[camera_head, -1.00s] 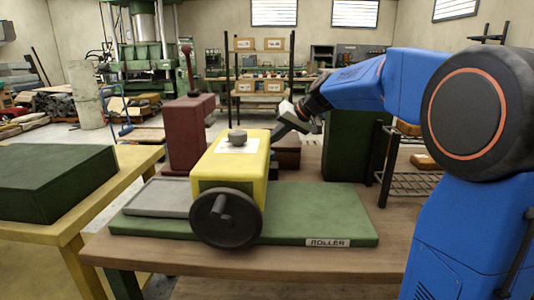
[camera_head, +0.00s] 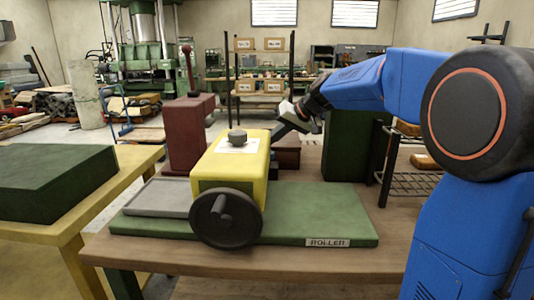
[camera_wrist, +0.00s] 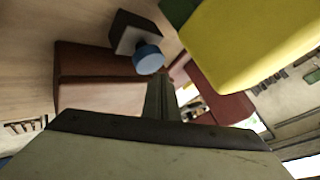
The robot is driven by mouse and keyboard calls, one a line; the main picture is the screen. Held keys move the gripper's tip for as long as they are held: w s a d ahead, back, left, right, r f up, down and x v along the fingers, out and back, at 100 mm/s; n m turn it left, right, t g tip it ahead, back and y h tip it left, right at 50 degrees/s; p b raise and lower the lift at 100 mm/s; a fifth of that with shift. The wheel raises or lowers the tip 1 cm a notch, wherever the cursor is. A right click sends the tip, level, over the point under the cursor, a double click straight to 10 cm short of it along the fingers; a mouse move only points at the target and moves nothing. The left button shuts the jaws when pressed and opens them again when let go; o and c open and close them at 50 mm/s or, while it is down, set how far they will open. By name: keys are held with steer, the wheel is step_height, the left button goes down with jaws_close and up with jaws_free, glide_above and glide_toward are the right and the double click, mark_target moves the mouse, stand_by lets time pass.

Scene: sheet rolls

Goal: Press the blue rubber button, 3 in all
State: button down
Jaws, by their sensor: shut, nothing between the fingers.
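The blue rubber button (camera_wrist: 148,58) shows in the wrist view as a round blue cap on a dark square base (camera_wrist: 128,34). It is beside a dark red-brown block (camera_wrist: 95,80). My gripper (camera_wrist: 161,92) is shut and empty, its fingers pointing toward the button's side of the picture. I cannot tell whether the fingertips touch the cap; they appear apart from it. In the head view my gripper (camera_head: 276,136) is at the far right edge of the yellow roller housing (camera_head: 232,165), and the button is hidden there.
The yellow housing, with a black handwheel (camera_head: 225,218), stands on a green base plate (camera_head: 315,205) on the wooden table (camera_head: 290,262). A dark red post block (camera_head: 187,135) stands at its left. A dark green box (camera_head: 350,145) stands right of my gripper.

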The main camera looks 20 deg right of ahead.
steer(key=shift+f, duration=0.15)
steer(key=shift+f, duration=0.25)
steer(key=shift+f, duration=1)
stand_by(1.4)
steer(key=shift+r, duration=1.4)
steer(key=shift+r, duration=0.15)
steer(key=shift+r, duration=2.35)
steer(key=shift+s, duration=0.1)
